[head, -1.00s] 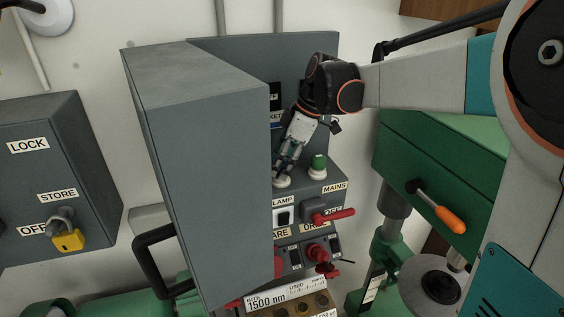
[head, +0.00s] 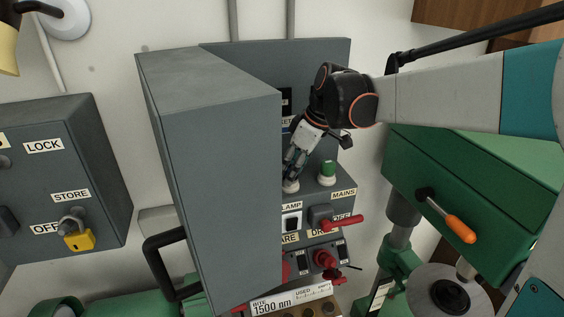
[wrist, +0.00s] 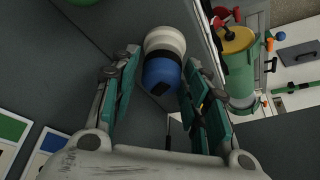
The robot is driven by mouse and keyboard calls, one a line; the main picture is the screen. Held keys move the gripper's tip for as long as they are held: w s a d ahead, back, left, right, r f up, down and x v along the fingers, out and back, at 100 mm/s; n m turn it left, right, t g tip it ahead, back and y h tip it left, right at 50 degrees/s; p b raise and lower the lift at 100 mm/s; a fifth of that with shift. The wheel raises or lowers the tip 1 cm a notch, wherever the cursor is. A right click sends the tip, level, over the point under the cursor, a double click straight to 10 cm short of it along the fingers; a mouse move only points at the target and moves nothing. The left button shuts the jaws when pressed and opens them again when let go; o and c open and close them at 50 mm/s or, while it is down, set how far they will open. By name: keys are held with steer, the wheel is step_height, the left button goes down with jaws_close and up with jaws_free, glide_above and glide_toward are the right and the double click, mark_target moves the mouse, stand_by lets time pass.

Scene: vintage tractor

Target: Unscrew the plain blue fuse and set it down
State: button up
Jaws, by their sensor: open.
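A blue fuse (wrist: 162,76) sits in a round white socket (wrist: 165,40) in the wrist view. A black band shows between its blue part and the white, and a dark mark shows on its near end. My gripper (wrist: 160,68) is open, with one finger on each side of the fuse; I cannot tell whether either touches it. In the head view my gripper (head: 294,168) points down at the white socket (head: 291,186) on the grey panel, and its fingers hide the fuse.
A tall grey cabinet side (head: 225,170) rises close on the left. A red-handled switch (head: 345,219) lies below, and a green box (head: 450,190) with an orange handle stands at the right.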

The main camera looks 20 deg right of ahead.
steer(key=shift+m+t, duration=0.3)
steer(key=shift+m, duration=0.4)
steer(key=shift+s+a+m+h, duration=0.2)
steer(key=shift+m+h, duration=0.3)
steer(key=shift+m, duration=0.3)
steer(key=c, duration=0.6)
steer(key=shift+o, duration=0.2)
steer(key=shift+w+d+n+y, duration=0.1)
steer(key=shift+n+y, duration=0.2)
steer(key=shift+n, duration=0.5)
steer(key=shift+n, duration=0.9)
